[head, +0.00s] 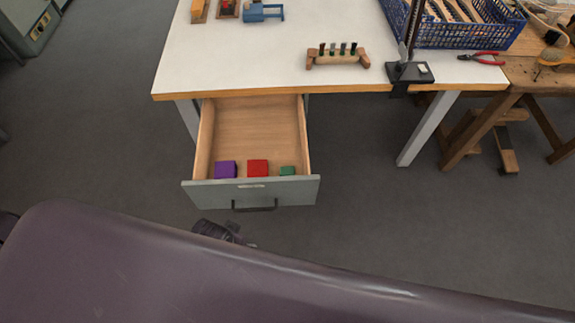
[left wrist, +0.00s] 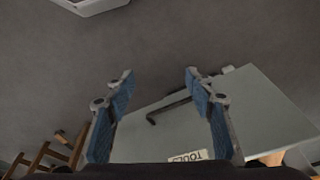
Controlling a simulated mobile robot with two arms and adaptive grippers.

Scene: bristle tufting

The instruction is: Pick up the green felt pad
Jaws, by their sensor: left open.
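The green felt pad (head: 288,171) lies in the front right corner of the open drawer (head: 203,150), close behind its front panel. It looks like a small flat green block. My left gripper (head: 234,229) shows partly in the head view, in front of and apart from the drawer front, its arm largely hidden. In the left wrist view the left gripper (left wrist: 157,77) is open and empty, its blue-padded fingers spread. The black drawer handle (left wrist: 168,111) shows between the fingers in that picture. The pad is not visible there. My right gripper is in neither view.
A purple block (head: 225,169) and a red block (head: 257,168) lie left of the pad; the drawer's rear is empty. Above is the white tabletop (head: 240,60) with a peg bench (head: 337,57), a blue crate (head: 455,38) and red pliers (head: 481,58).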

